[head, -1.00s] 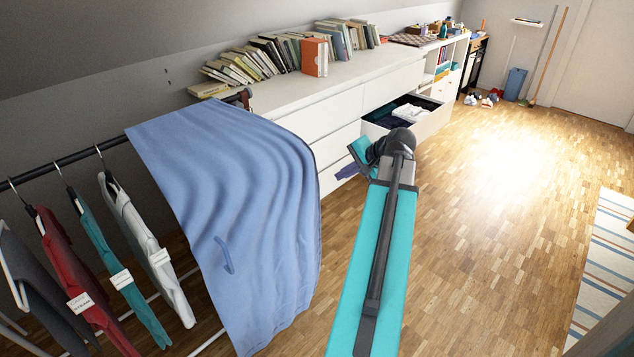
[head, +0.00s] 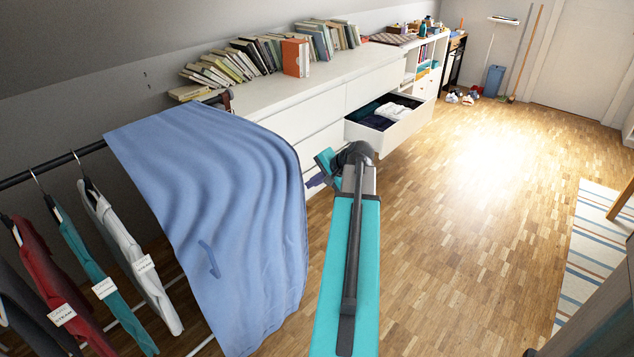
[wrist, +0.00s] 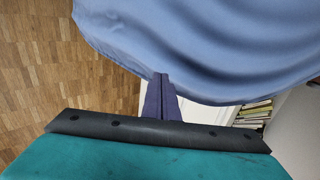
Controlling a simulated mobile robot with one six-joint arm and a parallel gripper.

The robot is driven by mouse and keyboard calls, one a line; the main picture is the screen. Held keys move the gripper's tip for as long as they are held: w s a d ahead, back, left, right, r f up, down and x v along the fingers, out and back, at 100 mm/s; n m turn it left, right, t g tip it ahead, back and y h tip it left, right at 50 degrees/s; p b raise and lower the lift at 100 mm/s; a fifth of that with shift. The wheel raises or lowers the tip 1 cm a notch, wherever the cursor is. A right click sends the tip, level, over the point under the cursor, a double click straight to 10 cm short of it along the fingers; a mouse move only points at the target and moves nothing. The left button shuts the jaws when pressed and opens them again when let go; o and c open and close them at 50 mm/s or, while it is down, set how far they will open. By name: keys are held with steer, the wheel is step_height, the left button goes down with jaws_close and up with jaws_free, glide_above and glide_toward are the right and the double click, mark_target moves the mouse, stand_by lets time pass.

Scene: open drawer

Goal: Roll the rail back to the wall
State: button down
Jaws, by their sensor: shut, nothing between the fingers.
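The clothes rail (head: 62,163) stands at the left in the head view, its dark top bar slanting back towards the dresser. A blue cloth (head: 215,220) hangs over its far part and hides much of the frame. Several garments on hangers, such as a white one (head: 125,245), hang from its near part. My gripper (head: 311,182) is shut and empty, just right of the cloth's edge in the head view. In the wrist view my purple fingers (wrist: 161,84) are together, their tips overlapping the cloth's lower edge; I cannot tell whether they touch it.
A white dresser (head: 290,97) with books on top runs along the wall behind. One drawer (head: 392,133) stands open with folded cloth inside. The wooden floor (head: 465,220) to the right is clear up to a striped rug (head: 590,250).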

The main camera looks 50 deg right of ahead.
steer(key=shift+w+d+f, duration=0.1)
steer(key=shift+w+f, duration=0.15)
steer(key=shift+w, duration=0.85)
steer(key=shift+w+d+f, duration=0.1)
steer(key=shift+w+f, duration=0.1)
steer(key=shift+w, duration=0.9)
